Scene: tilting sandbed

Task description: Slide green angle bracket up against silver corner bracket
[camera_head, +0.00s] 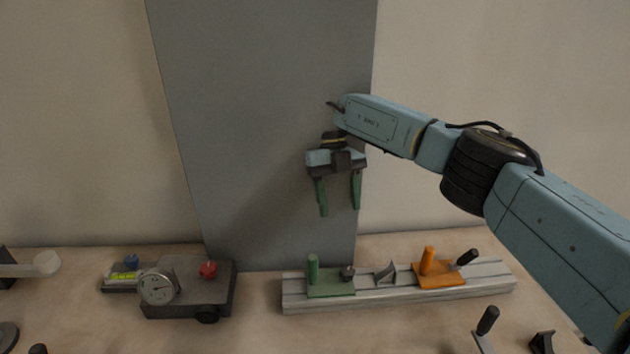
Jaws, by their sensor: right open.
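The green angle bracket (331,289), a flat plate with an upright green post, sits on the left part of a pale rail (400,294). The silver corner bracket (386,273) stands on the same rail to its right, with a small gap between them. A dark knob (347,273) is at the green plate's right side. My right gripper (339,212) hangs above the green bracket, fingers pointing down, open and empty. My left gripper is not in view.
An orange bracket (438,276) with a post and a black-handled lever sits further right on the rail. A grey box with a dial gauge (158,286) and red knob stands left. A grey panel (270,130) rises behind. Black-handled parts (487,321) lie front right.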

